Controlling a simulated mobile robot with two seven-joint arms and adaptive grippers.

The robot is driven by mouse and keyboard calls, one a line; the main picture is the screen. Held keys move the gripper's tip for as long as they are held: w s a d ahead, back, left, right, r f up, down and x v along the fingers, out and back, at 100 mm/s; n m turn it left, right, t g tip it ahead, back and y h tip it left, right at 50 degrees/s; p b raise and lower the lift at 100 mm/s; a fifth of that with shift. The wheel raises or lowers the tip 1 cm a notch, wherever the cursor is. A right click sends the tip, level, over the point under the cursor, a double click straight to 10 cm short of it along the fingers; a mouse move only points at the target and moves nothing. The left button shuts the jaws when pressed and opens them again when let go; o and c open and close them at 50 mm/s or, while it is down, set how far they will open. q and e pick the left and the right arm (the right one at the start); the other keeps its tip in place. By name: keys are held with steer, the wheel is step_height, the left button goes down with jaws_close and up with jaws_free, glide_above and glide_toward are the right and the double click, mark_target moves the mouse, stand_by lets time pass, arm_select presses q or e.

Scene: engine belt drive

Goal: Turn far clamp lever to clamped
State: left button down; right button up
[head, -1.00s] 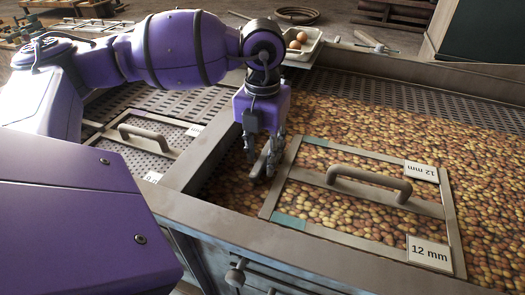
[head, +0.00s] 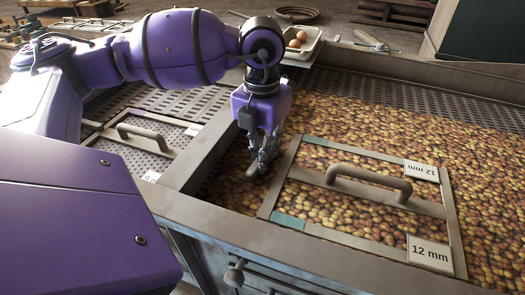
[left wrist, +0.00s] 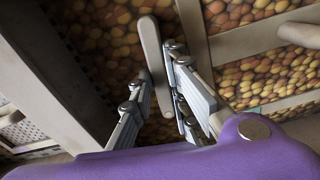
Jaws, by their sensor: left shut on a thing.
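My left gripper (head: 264,152) points down beside the left edge of the screen frame marked 12 mm (head: 277,190). It is shut on a grey clamp lever (left wrist: 152,50), which runs between the two fingers in the left wrist view. In that view the fingers (left wrist: 157,90) lie on either side of the lever's bar, and its rounded end sticks out past them. In the head view, the lever's near end (head: 253,172) shows below the fingers. Its pivot is hidden. My right gripper is not in view.
The framed screen has a raised bar handle (head: 368,181) to the right of the gripper. Small round produce (head: 410,120) fills the bed around it. A metal divider wall (head: 207,150) stands close on the left. A tray with eggs (head: 306,46) sits at the back.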

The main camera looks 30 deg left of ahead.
arm_select(q)
steer(key=shift+m, duration=0.8)
steer(key=m+b, duration=0.1)
steer(key=m, duration=0.1)
steer(key=shift+m, duration=0.4)
steer(key=m+b, duration=0.1)
steer(key=m, duration=0.3)
steer(key=shift+w+f+b, duration=0.1)
steer(key=shift+b, duration=0.2)
steer(key=m+b, duration=0.1)
steer(key=m, duration=0.3)
steer(key=shift+m+b, duration=0.35)
steer(key=shift+m, duration=0.05)
steer(key=shift+m+b, duration=0.55)
steer(key=shift+m, duration=0.95)
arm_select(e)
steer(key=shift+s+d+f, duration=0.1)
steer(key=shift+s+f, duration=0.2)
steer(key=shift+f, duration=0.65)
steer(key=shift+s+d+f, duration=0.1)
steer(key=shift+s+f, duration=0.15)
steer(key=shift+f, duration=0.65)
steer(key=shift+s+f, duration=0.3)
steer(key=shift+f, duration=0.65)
arm_select(q)
steer(key=shift+r, duration=0.2)
steer(key=c, duration=1.7)
jaws_free()
